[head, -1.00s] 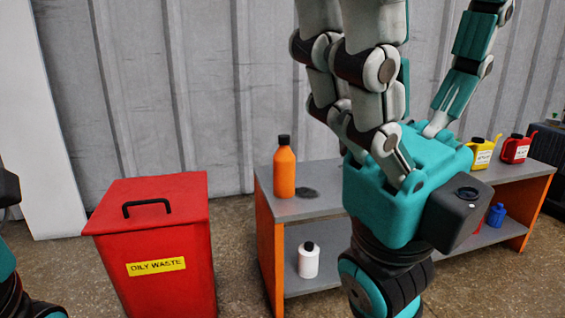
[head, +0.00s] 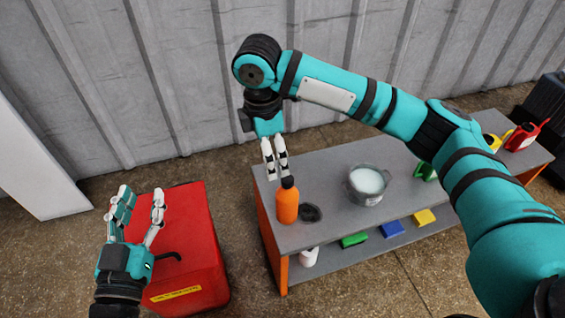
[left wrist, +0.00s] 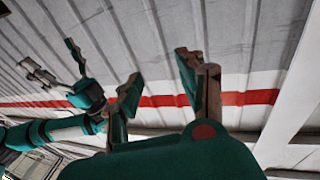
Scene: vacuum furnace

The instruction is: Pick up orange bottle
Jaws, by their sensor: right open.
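The orange bottle (head: 287,203) with a dark cap stands upright near the left end of the grey bench top (head: 323,234). My right gripper (head: 276,177) reaches down just behind the bottle's cap, fingers pointing down. Its fingers look near each other but open, with nothing seen between them; I cannot tell whether they touch the bottle. My left gripper (head: 140,196) is open and empty, fingers up, in front of the red bin. In the left wrist view its fingers (left wrist: 160,75) are spread with only wall between them.
A dark round item (head: 310,212) lies right of the bottle. A pot of white contents (head: 367,183) stands further right. The red bin (head: 200,235) is left of the bench. Red and yellow cans (head: 522,137) stand at the far end. A white bottle (head: 309,256) is on the lower shelf.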

